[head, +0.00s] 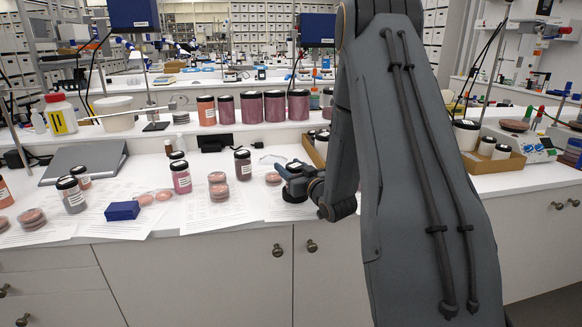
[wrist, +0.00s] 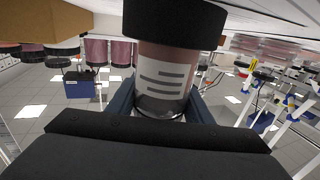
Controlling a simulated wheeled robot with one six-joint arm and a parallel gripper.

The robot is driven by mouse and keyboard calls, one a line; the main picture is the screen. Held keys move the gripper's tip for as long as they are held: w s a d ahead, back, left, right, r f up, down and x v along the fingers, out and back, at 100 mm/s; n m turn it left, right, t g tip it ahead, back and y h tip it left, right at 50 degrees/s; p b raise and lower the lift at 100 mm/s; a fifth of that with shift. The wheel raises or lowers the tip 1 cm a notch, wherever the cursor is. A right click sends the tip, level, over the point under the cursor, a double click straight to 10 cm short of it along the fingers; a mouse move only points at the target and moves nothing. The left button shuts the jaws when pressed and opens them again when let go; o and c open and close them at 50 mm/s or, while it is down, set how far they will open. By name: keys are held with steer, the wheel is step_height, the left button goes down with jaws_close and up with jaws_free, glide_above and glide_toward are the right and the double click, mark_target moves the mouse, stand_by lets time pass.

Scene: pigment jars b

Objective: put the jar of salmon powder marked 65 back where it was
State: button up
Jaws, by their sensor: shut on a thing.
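My gripper (head: 300,188) is shut on a clear jar (wrist: 162,85) of dull salmon powder, above the front edge of the white counter. In the wrist view the jar has a black lid (wrist: 175,20) and a white label with dark lines; I cannot read a number. That view is upside down, with ceiling lights at the bottom, so the jar appears held lid downward, its powder lying towards the lid. In the head view little of it is distinguishable among the dark gripper parts. A salmon-orange jar (head: 206,111) stands on the raised back shelf, left of several mauve jars (head: 274,106).
Jars (head: 181,178) (head: 243,165), stacked dishes (head: 218,187), a blue box (head: 122,210) and papers crowd the counter left of my gripper. My arm hides the counter's middle right.

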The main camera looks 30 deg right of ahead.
steer(key=shift+f, duration=0.1)
steer(key=shift+f, duration=0.15)
steer(key=o, duration=1.4)
steer(key=shift+c, duration=0.2)
